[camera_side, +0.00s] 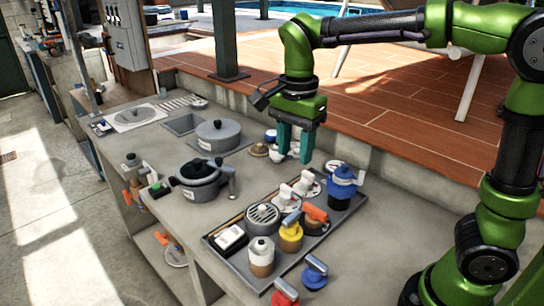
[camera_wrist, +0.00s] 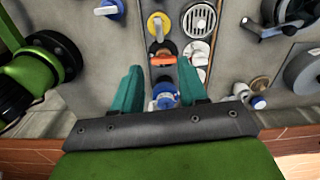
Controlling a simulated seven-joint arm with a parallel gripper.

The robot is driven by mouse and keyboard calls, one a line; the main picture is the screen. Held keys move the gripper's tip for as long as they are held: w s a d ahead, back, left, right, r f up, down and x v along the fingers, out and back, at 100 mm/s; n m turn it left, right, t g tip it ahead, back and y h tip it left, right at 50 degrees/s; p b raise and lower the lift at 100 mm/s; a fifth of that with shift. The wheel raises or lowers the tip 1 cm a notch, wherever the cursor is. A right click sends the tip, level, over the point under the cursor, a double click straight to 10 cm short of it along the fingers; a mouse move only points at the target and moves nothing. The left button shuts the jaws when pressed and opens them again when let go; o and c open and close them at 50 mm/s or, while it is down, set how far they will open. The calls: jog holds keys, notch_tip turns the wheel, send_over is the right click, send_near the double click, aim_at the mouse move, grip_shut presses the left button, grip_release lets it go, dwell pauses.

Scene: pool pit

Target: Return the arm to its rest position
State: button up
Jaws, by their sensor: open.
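My gripper (camera_side: 295,143) has teal fingers pointing down and hangs above the back of the concrete counter (camera_side: 378,245). Its fingers are apart with nothing held between them. The green arm (camera_side: 515,150) reaches in from the right with its elbow raised. In the wrist view my gripper (camera_wrist: 165,82) shows as two separated teal fingers. A blue-topped valve (camera_wrist: 165,95) appears between the fingers in that view, lower down on the counter. In the side view the blue-topped valve (camera_side: 342,186) stands to the right of my gripper and apart from it.
A dark tray (camera_side: 222,262) holds several valves and fittings at the front. A pot-like lidded housing (camera_side: 199,178) and a second one (camera_side: 218,135) stand to the left. White fittings (camera_side: 288,140) sit behind my gripper. A grey post (camera_side: 226,40) and raised wooden deck (camera_side: 400,105) border the back.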

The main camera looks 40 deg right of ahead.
jog(key=s+d+f+n+t+y, duration=0.1)
jog(key=s+d+n+t+y, duration=0.1)
jog(key=s+n+t, duration=0.5)
jog(key=s+d+n, duration=0.1)
jog(key=s+n, duration=0.3)
jog(key=n, duration=0.1)
jog(key=shift+d+f+n, duration=0.2)
jog(key=shift+d+n, duration=0.15)
jog(key=shift+n, duration=0.05)
